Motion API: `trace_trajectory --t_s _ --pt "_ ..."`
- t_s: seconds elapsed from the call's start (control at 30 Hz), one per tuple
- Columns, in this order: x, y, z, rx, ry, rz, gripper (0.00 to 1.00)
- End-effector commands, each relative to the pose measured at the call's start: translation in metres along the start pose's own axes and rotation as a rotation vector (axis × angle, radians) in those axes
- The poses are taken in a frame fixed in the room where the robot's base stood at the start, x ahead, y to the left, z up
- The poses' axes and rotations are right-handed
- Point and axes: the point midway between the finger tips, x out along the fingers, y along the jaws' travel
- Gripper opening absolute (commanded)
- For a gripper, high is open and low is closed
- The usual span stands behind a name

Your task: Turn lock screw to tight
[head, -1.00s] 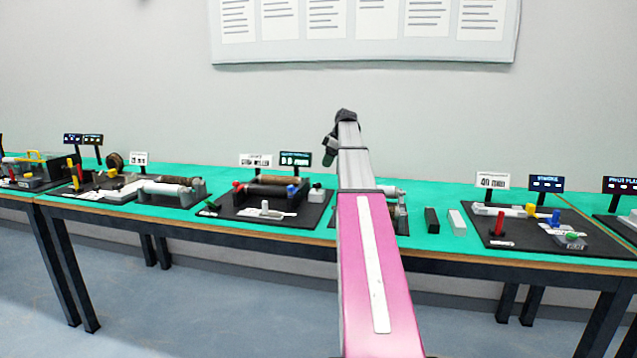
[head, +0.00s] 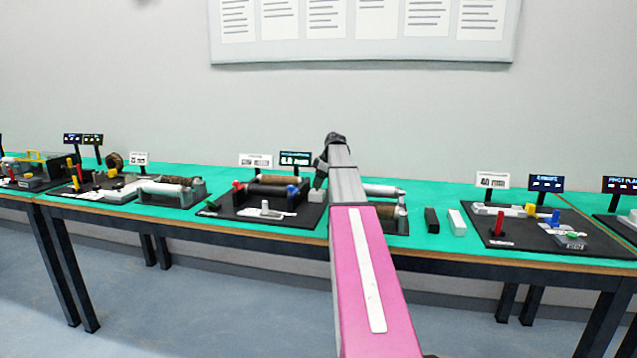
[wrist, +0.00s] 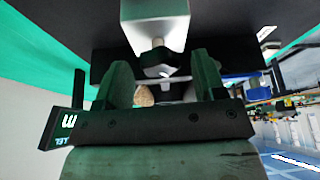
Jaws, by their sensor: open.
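My gripper (head: 319,178) is over the right end of the middle station in the head view, partly hidden by my own arm. In the wrist view my gripper (wrist: 163,78) is open, with one finger on each side of a small pale metal piece. This piece, which looks like the lock screw (wrist: 159,70), sits below a light grey block (wrist: 155,22). I cannot tell whether the fingers touch it. In the head view the light grey block (head: 316,196) stands right of a blue knob, close under my gripper. The screw itself cannot be made out there.
The middle station has a black base (head: 240,213), a red knob (head: 238,186), a blue knob (head: 292,191), a brown roller (head: 277,180) and two signs behind. A dark block (head: 432,220) and a white block (head: 457,222) stand to the right. More stations line the green table.

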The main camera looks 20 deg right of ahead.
Motion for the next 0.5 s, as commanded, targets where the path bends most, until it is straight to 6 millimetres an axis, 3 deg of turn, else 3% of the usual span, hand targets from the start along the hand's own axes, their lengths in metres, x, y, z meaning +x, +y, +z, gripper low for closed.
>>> trace_trajectory --t_s 0.03,0.17,0.5 --pt "-0.0002 0.0001 0.0 0.0 0.0 0.0 0.57" --pt "-0.0003 0.0 0.0 0.0 0.0 0.0 0.15" --pt "-0.0005 -0.0007 0.0001 0.025 0.0 0.01 0.14"
